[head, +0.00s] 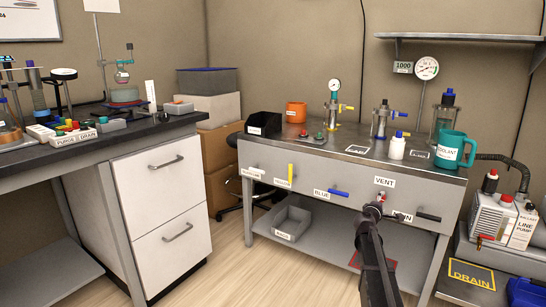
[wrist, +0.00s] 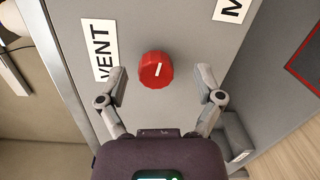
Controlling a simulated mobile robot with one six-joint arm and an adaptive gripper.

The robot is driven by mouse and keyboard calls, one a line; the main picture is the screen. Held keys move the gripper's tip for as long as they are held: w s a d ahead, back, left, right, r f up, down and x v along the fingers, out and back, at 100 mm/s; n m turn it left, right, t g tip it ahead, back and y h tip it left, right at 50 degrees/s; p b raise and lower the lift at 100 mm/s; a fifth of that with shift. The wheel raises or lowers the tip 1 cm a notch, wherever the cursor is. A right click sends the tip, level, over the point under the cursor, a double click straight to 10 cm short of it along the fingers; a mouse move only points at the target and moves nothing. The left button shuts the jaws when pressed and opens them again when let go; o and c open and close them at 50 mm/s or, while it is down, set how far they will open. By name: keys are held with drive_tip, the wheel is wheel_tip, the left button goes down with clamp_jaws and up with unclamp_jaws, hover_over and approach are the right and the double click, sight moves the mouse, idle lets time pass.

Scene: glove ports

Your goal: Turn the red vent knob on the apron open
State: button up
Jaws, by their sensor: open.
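The red vent knob (wrist: 156,70) is on the grey apron panel (wrist: 190,25), beside a white VENT label (wrist: 101,50), in the wrist view. It is round with a short white line on its face. My gripper (wrist: 162,82) is open, one finger on each side of the knob, with gaps visible between fingers and knob. In the head view my gripper (head: 372,210) is at the apron below the VENT label (head: 384,182), and the knob is mostly hidden behind it.
A black handle (head: 428,217) sticks out just right of my gripper. A blue handle (head: 338,192) and a yellow handle (head: 290,173) are to the left. A teal mug (head: 450,150) stands on the bench top (head: 300,140) above. A lower shelf (head: 335,240) runs below.

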drive_tip(key=s+a+f+m+g+y+p, duration=0.25)
drive_tip(key=s+a+m+g, duration=0.2)
drive_tip(key=s, duration=0.55)
drive_tip(key=s+a+f+m+g+y+p, duration=0.1)
drive_tip(key=s+a+f+m+g+p, duration=0.3)
drive_tip(key=s, duration=0.6)
drive_tip(key=s+a+r+m+g+y+p, duration=0.1)
drive_tip(key=s+a+m+g+y+p, duration=0.55)
drive_tip(key=s+a, duration=1.2)
wheel_tip(320, 180, up, 37)
drive_tip(key=n+t+y+p, duration=0.1)
drive_tip(key=n+p, duration=0.2)
drive_tip(key=p, duration=3.3)
drive_tip(key=shift+d+t, duration=0.3)
